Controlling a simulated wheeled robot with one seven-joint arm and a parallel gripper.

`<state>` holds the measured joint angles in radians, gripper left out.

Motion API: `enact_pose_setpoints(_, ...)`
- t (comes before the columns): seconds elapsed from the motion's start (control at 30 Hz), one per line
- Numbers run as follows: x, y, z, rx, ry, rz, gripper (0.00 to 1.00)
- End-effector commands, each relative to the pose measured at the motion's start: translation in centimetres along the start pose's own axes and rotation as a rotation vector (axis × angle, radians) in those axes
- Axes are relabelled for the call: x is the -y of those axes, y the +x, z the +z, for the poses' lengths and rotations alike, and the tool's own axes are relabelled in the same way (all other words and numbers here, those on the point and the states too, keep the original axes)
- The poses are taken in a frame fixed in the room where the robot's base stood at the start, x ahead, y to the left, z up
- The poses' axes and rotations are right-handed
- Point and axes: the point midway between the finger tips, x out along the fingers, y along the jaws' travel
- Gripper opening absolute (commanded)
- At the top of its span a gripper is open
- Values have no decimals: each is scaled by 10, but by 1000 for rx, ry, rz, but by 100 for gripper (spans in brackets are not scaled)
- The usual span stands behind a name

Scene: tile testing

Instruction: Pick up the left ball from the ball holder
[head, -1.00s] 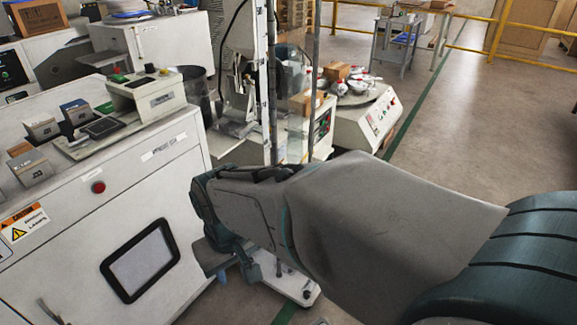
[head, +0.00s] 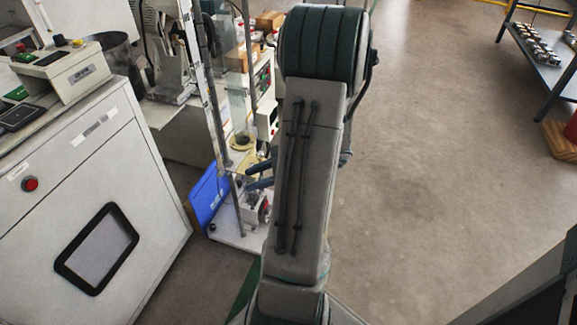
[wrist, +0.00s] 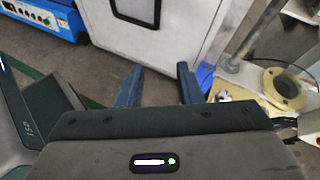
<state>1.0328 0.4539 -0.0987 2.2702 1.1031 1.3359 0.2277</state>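My gripper (wrist: 158,90) shows in the wrist view as two blue-green fingers spread apart, with nothing between them. In the head view only the fingertips of my gripper (head: 252,176) show, left of my arm and beside the tall test stand (head: 209,90). My arm hides the rest of the gripper. A cream ring-shaped part (head: 241,142) sits on the stand, and this ring-shaped part (wrist: 283,86) is also at the right of the wrist view. I cannot make out a ball or a ball holder in either view.
A white machine cabinet (head: 70,200) stands close on the left. A blue panel (head: 209,195) is low by the stand. A dark shelf table (head: 548,60) with small parts is at the far right. The floor between is clear.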

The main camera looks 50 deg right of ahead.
Motion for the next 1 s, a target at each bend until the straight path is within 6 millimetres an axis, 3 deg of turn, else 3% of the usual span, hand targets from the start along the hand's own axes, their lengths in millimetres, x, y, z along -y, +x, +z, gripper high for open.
enact_pose_setpoints(0.03, 10, -16, -17, 28, 76, -85, 33)
enact_pose_setpoints(0.2, 31, -55, -54, 106, 239, -299, 33)
enact_pose_setpoints(0.37, 37, -69, -69, 138, 297, -382, 33)
enact_pose_setpoints(0.47, 41, -62, -71, 142, 302, -391, 33)
enact_pose_setpoints(0.8, 66, -3, -65, 141, 300, -387, 33)
enact_pose_setpoints(1.0, 75, 16, -63, 140, 300, -388, 33)
